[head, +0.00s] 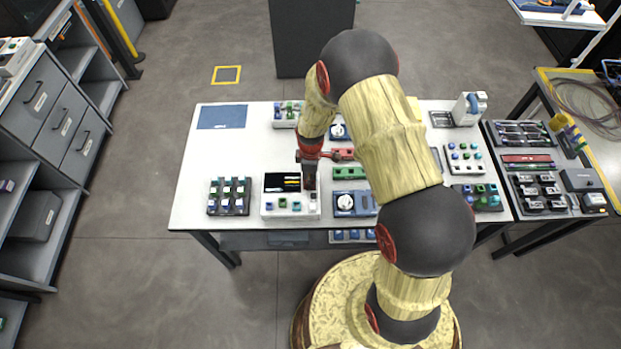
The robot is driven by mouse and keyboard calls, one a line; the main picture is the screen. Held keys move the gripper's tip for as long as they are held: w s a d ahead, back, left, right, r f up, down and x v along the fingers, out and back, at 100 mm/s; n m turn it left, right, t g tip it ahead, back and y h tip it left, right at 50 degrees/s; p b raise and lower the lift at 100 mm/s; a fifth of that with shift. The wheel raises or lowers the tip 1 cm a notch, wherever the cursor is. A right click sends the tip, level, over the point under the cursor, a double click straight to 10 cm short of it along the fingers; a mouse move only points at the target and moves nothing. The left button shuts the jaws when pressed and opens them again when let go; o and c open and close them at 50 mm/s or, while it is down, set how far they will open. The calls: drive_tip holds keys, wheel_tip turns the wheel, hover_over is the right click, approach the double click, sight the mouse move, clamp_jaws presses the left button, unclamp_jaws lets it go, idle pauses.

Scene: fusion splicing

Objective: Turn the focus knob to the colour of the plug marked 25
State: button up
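My gripper (310,183) points down at the right side of a white device with a dark screen (282,182), near the table's front edge. Its fingers are too small to tell open from shut, and I cannot tell if they touch the device. Small green, teal and blue pieces sit along the device's front. A blue box with a round white knob (346,201) stands just right of it. Another white knob (338,131) shows farther back, partly behind my arm. I cannot tell which is the focus knob. Plugs are small coloured blocks; no number, including 25, is readable.
A dark rack of coloured plugs (229,196) stands at the left front. Red (343,154) and green (349,173) blocks lie near my gripper. More trays (465,158) stand at the right. My arm hides the table's middle. The left table around the blue mat (222,117) is clear.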

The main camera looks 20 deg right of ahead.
drive_tip(key=c, duration=0.6)
clamp_jaws()
drive_tip(key=shift+m, duration=0.3)
drive_tip(key=m+b, duration=0.1)
drive_tip(key=m, duration=0.4)
drive_tip(key=m+b, duration=0.1)
drive_tip(key=m, duration=0.5)
drive_tip(key=o, duration=0.8)
unclamp_jaws()
drive_tip(key=shift+c, duration=0.2)
